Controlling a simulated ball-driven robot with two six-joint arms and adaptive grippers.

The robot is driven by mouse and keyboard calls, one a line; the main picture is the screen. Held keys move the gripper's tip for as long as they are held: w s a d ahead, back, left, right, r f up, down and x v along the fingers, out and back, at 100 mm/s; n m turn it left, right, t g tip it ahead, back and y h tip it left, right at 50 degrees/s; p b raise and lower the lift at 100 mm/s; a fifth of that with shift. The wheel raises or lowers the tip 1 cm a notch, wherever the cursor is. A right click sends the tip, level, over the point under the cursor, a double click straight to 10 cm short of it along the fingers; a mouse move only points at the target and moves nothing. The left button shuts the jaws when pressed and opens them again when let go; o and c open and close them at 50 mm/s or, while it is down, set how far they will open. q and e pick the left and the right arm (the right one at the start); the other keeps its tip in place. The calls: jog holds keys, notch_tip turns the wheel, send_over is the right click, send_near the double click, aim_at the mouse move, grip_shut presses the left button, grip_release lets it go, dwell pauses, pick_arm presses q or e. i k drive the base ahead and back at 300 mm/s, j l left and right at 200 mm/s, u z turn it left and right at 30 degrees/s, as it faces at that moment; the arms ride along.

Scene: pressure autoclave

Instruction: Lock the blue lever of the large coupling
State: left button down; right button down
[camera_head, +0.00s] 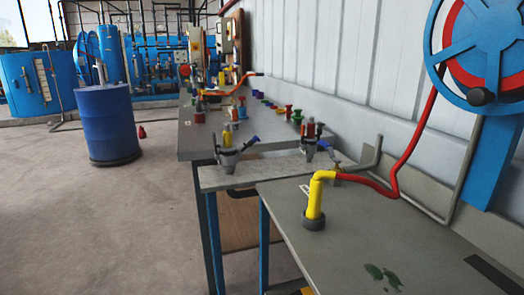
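Two grey couplings stand on a narrow pale bench in the middle of the view. The nearer-left coupling (228,161) has a blue lever (252,141) sticking up and out to the right. The left one looks slightly larger, but I cannot be sure which is the large coupling. Both are small in the picture, so the lock state of the levers is unclear. Neither of my grippers is in view.
A grey table (400,235) fills the front right, with a yellow nozzle (315,200) and red hose (398,170) on it. A blue hose reel (490,45) hangs right. A blue barrel (107,124) stands left. The floor (110,220) at front left is clear.

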aim_at(253, 141)
jog(key=z, duration=1.55)
jog(key=i+j+z, duration=0.15)
jog(key=j, duration=1.1)
jog(key=k, duration=0.05)
